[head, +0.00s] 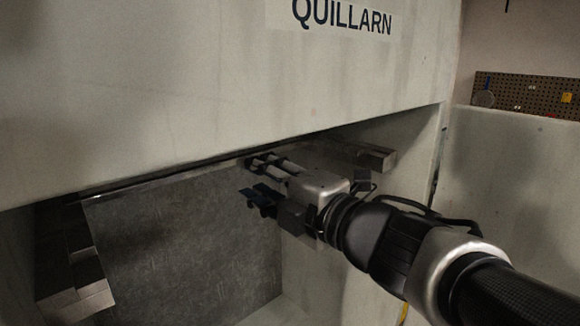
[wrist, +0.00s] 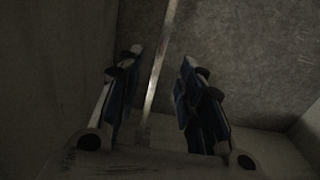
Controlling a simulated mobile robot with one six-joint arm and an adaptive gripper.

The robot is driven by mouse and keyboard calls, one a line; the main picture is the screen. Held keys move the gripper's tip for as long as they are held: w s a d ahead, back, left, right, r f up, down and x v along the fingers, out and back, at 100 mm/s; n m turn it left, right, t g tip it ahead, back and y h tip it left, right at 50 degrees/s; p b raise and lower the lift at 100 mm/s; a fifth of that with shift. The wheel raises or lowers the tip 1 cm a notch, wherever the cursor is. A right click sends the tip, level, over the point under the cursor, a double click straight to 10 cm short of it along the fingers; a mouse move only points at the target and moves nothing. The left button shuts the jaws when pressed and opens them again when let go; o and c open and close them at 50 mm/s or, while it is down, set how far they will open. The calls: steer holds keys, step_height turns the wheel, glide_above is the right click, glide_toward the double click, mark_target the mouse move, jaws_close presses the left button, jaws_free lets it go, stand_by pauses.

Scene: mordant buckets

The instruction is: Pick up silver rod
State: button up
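The silver rod (head: 150,184) is a long thin bar. It runs across the opening of a recess, just under the lower edge of the white panel. In the wrist view the rod (wrist: 164,50) passes between the two fingers from the top edge down toward the palm. My gripper (head: 256,178) reaches into the recess from the right, near the right part of the rod. In the wrist view its blue-padded fingers (wrist: 162,56) are spread apart, with gaps between them and the rod. The rod's right end is hidden behind the gripper and in shadow.
The white panel marked QUILLARN (head: 230,80) hangs close above my gripper. Metal blocks stand at the left (head: 75,250) and right (head: 365,154) sides of the recess. A grey back wall (head: 190,250) lies behind the rod. A pegboard (head: 525,93) hangs far right.

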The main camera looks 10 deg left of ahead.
mark_target(226, 165)
steer(key=x, duration=0.5)
steer(key=shift+w+a+b, duration=0.1)
steer(key=shift+a+b, duration=0.05)
steer(key=shift+b, duration=0.25)
steer(key=b+x, duration=0.1)
steer(key=x, duration=0.4)
steer(key=shift+a+f, duration=0.2)
steer(key=shift+r, duration=0.1)
jaws_close()
